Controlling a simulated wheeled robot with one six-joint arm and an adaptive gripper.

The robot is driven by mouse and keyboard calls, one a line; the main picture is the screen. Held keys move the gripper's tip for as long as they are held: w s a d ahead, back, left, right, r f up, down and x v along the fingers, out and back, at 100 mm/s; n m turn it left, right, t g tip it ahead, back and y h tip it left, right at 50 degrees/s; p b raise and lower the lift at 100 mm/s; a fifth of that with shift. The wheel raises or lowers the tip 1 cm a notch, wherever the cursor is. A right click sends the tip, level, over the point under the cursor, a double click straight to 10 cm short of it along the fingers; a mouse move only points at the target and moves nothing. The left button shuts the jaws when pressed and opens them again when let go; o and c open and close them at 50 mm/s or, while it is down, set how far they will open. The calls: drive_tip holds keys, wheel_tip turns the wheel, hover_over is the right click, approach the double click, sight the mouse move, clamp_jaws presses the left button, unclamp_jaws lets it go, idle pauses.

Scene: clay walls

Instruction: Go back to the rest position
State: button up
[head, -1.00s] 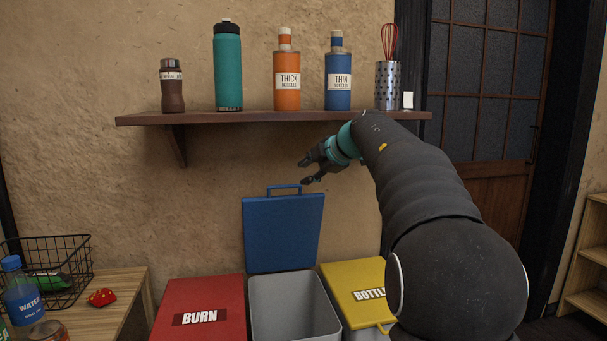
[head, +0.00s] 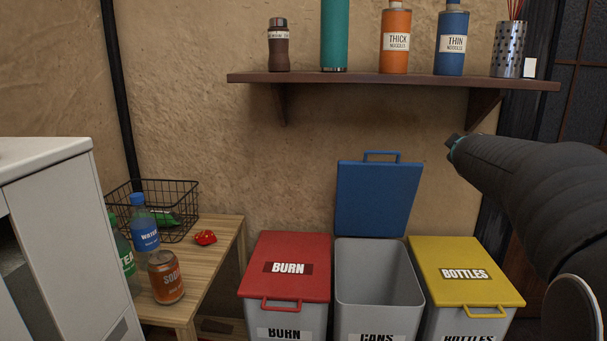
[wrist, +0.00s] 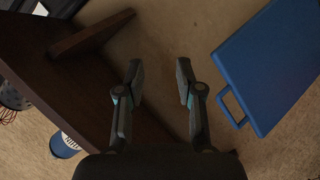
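My gripper (wrist: 160,88) shows in the wrist view with its two fingers apart and nothing between them. It faces the clay wall, with the shelf on the left of that view and the blue lid on the right. In the head view my arm reaches in from the right edge, below the right end of the shelf.
A wooden shelf (head: 360,80) holds several bottles and a whisk holder. Below stand the red BURN bin (head: 288,262), the open CANS bin (head: 375,300) with its blue lid (head: 378,198) raised, and the closed yellow BOTTLES bin (head: 465,265). A low wooden table (head: 215,250) holds a wire basket (head: 185,210), bottles and a can.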

drive_tip(key=s+a+f+m+g, duration=0.3)
drive_tip(key=s+f+g, duration=0.1)
drive_tip(key=s+f, duration=0.5)
drive_tip(key=s+a+f+m+g, duration=0.3)
drive_tip(key=s+f, duration=0.4)
drive_tip(key=s, duration=0.4)
drive_tip(key=s+a+f+g+y, duration=0.1)
drive_tip(key=s+a+f+y, duration=0.2)
drive_tip(key=s+a, duration=0.4)
drive_tip(key=s+a+f+y, duration=0.3)
drive_tip(key=s+a, duration=0.5)
drive_tip(key=s, duration=0.3)
drive_tip(key=shift+s+f+m+g, duration=0.3)
drive_tip(key=shift+f+g, duration=0.1)
drive_tip(key=shift+f, duration=0.3)
